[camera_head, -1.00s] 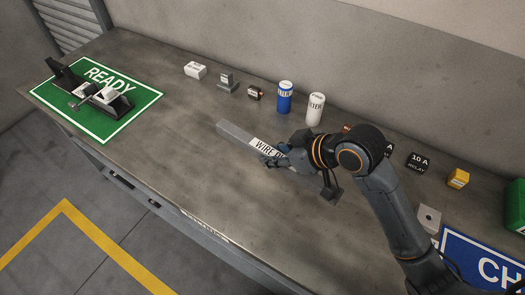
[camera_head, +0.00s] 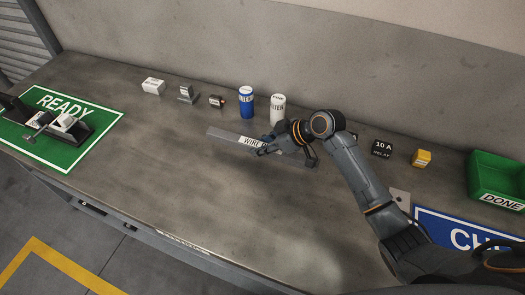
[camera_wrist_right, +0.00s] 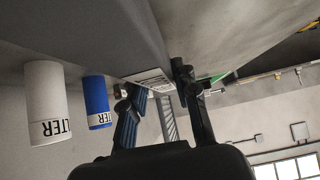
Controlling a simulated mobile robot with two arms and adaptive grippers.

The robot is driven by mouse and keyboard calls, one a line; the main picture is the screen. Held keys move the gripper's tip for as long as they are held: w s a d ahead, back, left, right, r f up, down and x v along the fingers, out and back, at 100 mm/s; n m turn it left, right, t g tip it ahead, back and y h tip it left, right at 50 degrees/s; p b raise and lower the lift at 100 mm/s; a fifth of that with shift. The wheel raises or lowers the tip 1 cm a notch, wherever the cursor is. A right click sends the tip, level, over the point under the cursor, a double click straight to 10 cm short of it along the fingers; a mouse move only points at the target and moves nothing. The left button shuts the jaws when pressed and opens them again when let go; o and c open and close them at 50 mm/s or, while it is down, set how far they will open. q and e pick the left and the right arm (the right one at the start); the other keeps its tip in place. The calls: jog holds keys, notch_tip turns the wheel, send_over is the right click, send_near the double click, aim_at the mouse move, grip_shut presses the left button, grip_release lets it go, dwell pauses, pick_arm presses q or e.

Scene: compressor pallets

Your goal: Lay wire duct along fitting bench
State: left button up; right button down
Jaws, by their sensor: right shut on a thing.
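The wire duct is a grey bar (camera_head: 229,138) with a white label, in the middle of the head view. My right gripper (camera_head: 265,148) is shut on it near the label. The duct is close over the bench top; I cannot tell whether it touches. In the right wrist view the duct (camera_wrist_right: 133,50) runs between my gripper fingers (camera_wrist_right: 163,104), its label partly hidden. The fitting bench (camera_head: 140,195) is a long grey worktop along the wall. My left gripper is not in view.
Along the back stand a white box (camera_head: 153,86), a blue filter (camera_head: 246,102), a white filter (camera_head: 278,108), a relay (camera_head: 382,149) and a yellow block (camera_head: 421,158). A green READY mat (camera_head: 85,143) is left, a green DONE bin (camera_head: 495,180) right. The front middle is clear.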

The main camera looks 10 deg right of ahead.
jog(key=f, duration=0.2)
jog(key=f+p, duration=0.1)
jog(key=shift+w+d, duration=0.15)
jog(key=shift+w, duration=0.1)
jog(key=shift+f, duration=0.3)
jog(key=shift+f, duration=0.1)
jog(key=shift+f, duration=0.1)
jog(key=c, duration=1)
grip_release()
